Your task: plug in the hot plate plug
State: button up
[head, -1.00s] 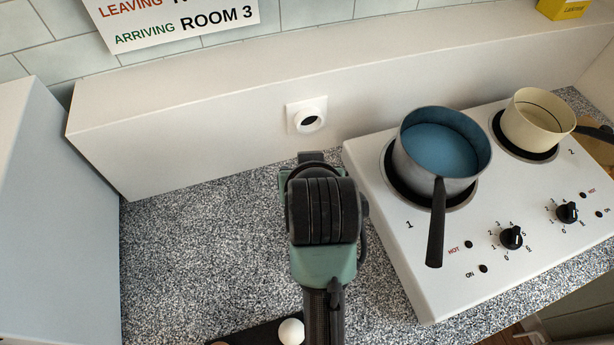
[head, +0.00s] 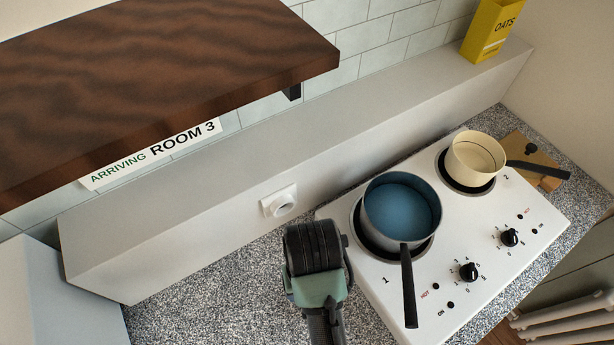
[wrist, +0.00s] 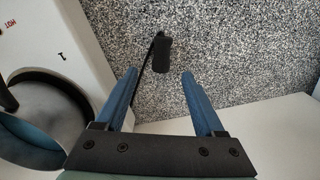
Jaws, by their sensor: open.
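The black hot plate plug (wrist: 162,55) lies on the speckled counter in the wrist view, with its dark cord running down beside it. My gripper (wrist: 158,75) is open, its two blue fingers spread to either side below the plug in the picture. Nothing is between the fingers' tips. The hot plate also shows at the left of the wrist view (wrist: 82,42). In the head view my arm hides the plug and my fingers.
A blue pot (head: 402,208) and a cream pot (head: 476,158) stand on the burners, handles sticking out. A dark wooden shelf (head: 150,75) overhangs the ledge at left. A yellow oats box (head: 491,32) stands on the ledge. The counter (head: 190,305) left of my arm is clear.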

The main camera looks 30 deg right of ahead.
notch_tip(320, 180, down, 10)
jog(key=shift+w+a+f+p, duration=0.1)
jog(key=shift+w+a+p, duration=0.05)
jog(key=shift+p, duration=0.85)
grip_shut()
